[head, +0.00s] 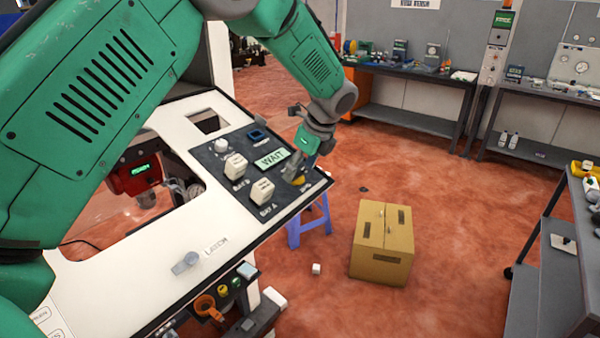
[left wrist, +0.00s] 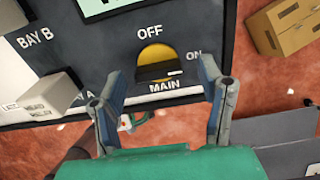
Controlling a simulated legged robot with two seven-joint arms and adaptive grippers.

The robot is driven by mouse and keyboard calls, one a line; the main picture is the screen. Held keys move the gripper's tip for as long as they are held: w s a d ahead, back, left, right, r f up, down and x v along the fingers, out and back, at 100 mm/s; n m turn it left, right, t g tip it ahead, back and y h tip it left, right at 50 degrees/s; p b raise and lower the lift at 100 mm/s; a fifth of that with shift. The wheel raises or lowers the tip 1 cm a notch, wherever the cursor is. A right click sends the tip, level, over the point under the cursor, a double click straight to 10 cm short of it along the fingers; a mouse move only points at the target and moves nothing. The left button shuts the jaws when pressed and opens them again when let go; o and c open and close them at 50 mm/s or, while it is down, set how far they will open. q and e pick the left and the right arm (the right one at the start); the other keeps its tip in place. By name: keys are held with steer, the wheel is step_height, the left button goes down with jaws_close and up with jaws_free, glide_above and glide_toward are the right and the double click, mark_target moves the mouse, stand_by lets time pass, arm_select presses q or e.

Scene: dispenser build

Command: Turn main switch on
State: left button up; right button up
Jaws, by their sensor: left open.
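The main switch (left wrist: 157,58) is a yellow disc with a black bar handle on the dark control panel (left wrist: 95,55). In the left wrist view, OFF is printed above it, ON to its right and MAIN below. The black bar lies roughly crosswise, over the lower part of the disc. In the head view, a yellow part of the switch (head: 299,181) shows at the panel's right end, partly hidden by my gripper. My left gripper (left wrist: 161,73) is open, with a finger on either side of the handle. Contact cannot be told. My right gripper is out of view.
White cube-shaped parts (head: 236,167) labelled for the bays and a green WAIT display (head: 271,158) are on the panel near my gripper. A grey latch knob (head: 186,262) is on the white top. A cardboard box (head: 382,243) stands on the floor to the right.

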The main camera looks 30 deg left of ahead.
arm_select(q)
steer(key=v, duration=1)
steer(key=shift+w+d, duration=0.15)
steer(key=shift+d, duration=0.05)
steer(key=shift+r, duration=0.1)
